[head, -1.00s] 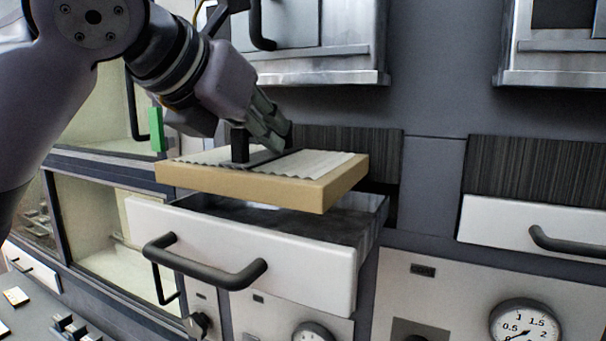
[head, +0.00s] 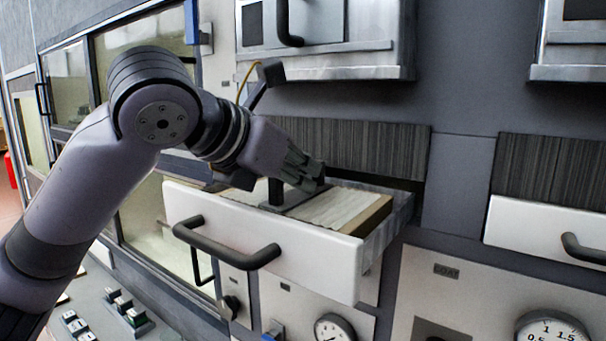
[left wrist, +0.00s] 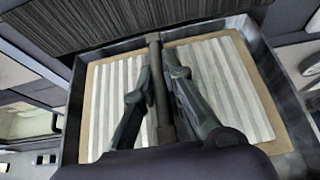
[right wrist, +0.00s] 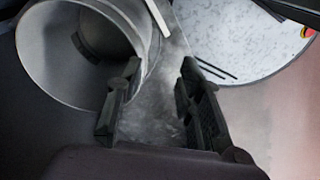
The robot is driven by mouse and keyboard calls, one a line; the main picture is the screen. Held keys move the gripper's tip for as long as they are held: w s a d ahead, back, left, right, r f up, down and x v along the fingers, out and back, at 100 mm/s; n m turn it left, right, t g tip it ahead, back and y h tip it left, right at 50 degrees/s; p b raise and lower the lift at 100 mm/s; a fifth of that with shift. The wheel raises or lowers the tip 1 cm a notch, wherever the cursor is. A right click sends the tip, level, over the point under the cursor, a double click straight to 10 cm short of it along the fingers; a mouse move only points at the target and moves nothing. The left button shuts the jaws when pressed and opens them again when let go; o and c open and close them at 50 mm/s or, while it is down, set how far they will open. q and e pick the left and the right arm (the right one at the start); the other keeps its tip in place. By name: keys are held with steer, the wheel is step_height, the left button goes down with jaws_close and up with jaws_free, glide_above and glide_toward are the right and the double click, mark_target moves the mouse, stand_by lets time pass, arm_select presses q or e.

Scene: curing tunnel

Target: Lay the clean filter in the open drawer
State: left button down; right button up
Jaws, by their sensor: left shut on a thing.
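The clean filter (head: 345,209) has white pleats, a tan frame and a dark bar handle across its middle. It lies inside the open drawer (head: 315,262), low between the walls; whether it touches the floor is hidden by the front panel. In the left wrist view the filter (left wrist: 108,95) sits within the drawer's dark rim (left wrist: 290,105), with narrow gaps around it. My left gripper (head: 305,178) is shut on the filter's handle; the left wrist view shows its fingers (left wrist: 158,78) on either side of the bar. My right gripper (right wrist: 155,85) is open and empty, away from the drawer.
A closed drawer (head: 540,226) is to the right. A metal-framed cabinet door (head: 330,62) overhangs above. Gauges (head: 334,330) and knobs are below. The right wrist view shows a grey round duct-like shape (right wrist: 60,60) and a pale round surface (right wrist: 245,35).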

arm_select(q)
steer(key=shift+s+d+r, duration=0.15)
steer(key=shift+s+d, duration=0.05)
steer(key=shift+s, duration=0.05)
steer(key=shift+a, duration=0.15)
steer(key=c, duration=2)
jaws_free()
steer(key=shift+w+a+f, duration=0.1)
steer(key=shift+a+f, duration=0.1)
steer(key=shift+a, duration=0.1)
steer(key=o, duration=0.3)
steer(key=shift+d, duration=0.25)
arm_select(e)
steer(key=shift+w+a, duration=0.15)
steer(key=shift+a, duration=0.15)
arm_select(q)
steer(key=shift+r, duration=0.15)
steer(key=shift+s+a+r, duration=0.2)
steer(key=shift+s+a, duration=0.05)
steer(key=shift+a, duration=0.05)
steer(key=v, duration=1.1)
steer(key=shift+s, duration=0.1)
arm_select(e)
steer(key=shift+d, duration=0.25)
